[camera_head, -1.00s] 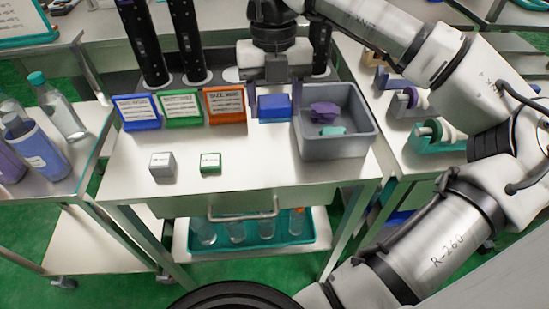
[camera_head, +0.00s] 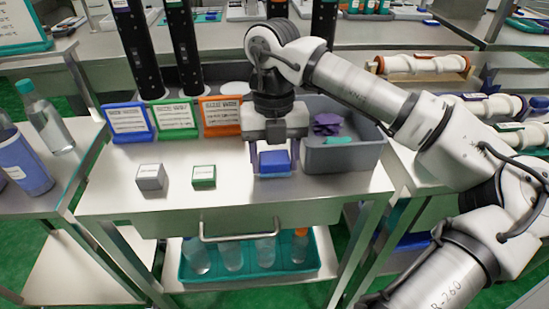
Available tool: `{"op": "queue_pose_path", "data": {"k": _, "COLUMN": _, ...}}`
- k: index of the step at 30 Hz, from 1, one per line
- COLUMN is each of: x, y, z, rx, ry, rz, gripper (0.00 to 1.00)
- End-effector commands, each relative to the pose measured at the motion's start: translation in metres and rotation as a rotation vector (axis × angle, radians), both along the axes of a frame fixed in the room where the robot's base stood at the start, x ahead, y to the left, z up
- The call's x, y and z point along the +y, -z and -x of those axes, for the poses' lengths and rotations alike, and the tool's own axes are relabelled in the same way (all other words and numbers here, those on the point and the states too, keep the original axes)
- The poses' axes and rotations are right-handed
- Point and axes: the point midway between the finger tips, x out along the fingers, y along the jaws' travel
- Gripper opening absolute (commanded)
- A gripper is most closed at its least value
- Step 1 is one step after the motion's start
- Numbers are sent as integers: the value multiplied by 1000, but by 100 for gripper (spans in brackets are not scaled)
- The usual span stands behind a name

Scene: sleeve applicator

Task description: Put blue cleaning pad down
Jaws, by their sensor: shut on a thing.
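The blue cleaning pad (camera_head: 274,162) is a small blue block at the right middle of the metal cart top (camera_head: 235,205). My gripper (camera_head: 273,168) points down over it, with one finger on each side, and is shut on it. The pad is close to the cart top; I cannot tell whether its underside touches the surface. The gripper body hides what lies directly behind it.
A grey bin (camera_head: 345,157) with a purple cloth (camera_head: 327,123) and a teal piece (camera_head: 338,140) stands right of the gripper. Blue, green and orange signs (camera_head: 221,115) stand behind. A grey box (camera_head: 151,177) and a green-white box (camera_head: 204,176) sit left. The front strip is clear.

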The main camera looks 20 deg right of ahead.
Motion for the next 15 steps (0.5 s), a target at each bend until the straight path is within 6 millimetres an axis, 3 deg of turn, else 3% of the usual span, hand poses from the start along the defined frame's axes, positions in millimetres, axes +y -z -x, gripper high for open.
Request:
{"op": "queue_pose_path", "data": {"k": 2, "x": 0, "y": 4, "z": 0, "rx": 0, "ry": 0, "rz": 0, "gripper": 34}}
{"op": "queue_pose_path", "data": {"k": 3, "x": 0, "y": 4, "z": 0, "rx": 0, "ry": 0, "rz": 0, "gripper": 57}}
{"op": "queue_pose_path", "data": {"k": 5, "x": 0, "y": 3, "z": 0, "rx": 0, "ry": 0, "rz": 0, "gripper": 65}}
{"op": "queue_pose_path", "data": {"k": 15, "x": 0, "y": -1, "z": 0, "rx": 0, "ry": 0, "rz": 0, "gripper": 65}}
